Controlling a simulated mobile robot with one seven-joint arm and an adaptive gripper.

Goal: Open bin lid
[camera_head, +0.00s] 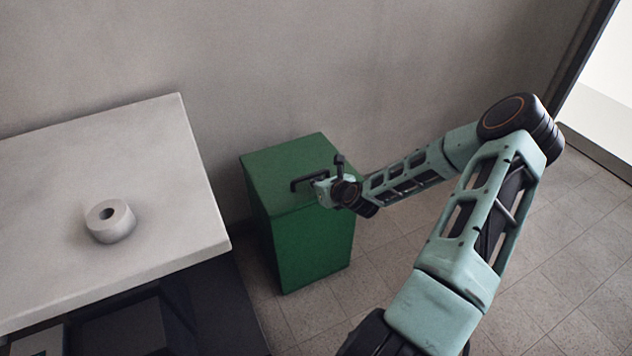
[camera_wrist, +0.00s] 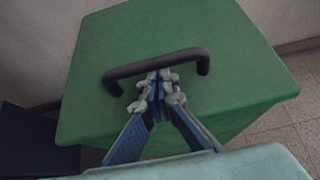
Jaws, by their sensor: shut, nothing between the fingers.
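A green bin (camera_head: 312,245) stands on the floor with its flat green lid (camera_head: 290,160) closed. A dark bar handle (camera_head: 307,181) is fixed on top of the lid; in the wrist view the handle (camera_wrist: 132,71) spans the lid's middle. My gripper (camera_head: 318,188) is over the front part of the lid. In the wrist view its fingertips (camera_wrist: 162,88) are together, with nothing between them. They are right at the near side of the handle's bar, near its middle. I cannot tell whether they touch it. The gripper hides part of the lid's front edge.
A pale table (camera_head: 160,215) stands left of the bin, with a white roll (camera_head: 110,221) on it. A grey wall (camera_head: 300,60) is behind the bin. The tiled floor (camera_head: 400,250) to the right is clear apart from my arm.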

